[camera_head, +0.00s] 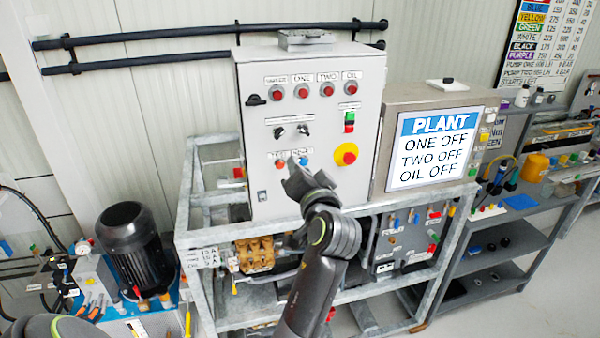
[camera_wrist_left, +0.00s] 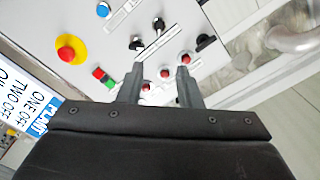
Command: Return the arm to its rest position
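My left gripper (camera_head: 296,166) is in front of the lower part of the grey control box (camera_head: 250,130) in the head view. It covers part of the button row there. In the left wrist view my left gripper (camera_wrist_left: 160,76) has its two fingers apart, with nothing held between them. The panel shows turned in that view, with red lamps (camera_wrist_left: 165,73) beyond and between the fingertips. I cannot tell whether the gripper touches the panel. My left forearm crosses the lower middle of the head view. My right gripper is not in view.
A yellow-and-red emergency stop (camera_head: 346,154) sits right of the gripper. The PLANT screen (camera_head: 432,150) reads ONE OFF, TWO OFF, OIL OFF. A metal frame (camera_head: 190,222) stands below the box. A black motor (camera_head: 133,243) is at left, and shelves (camera_head: 500,245) are at right.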

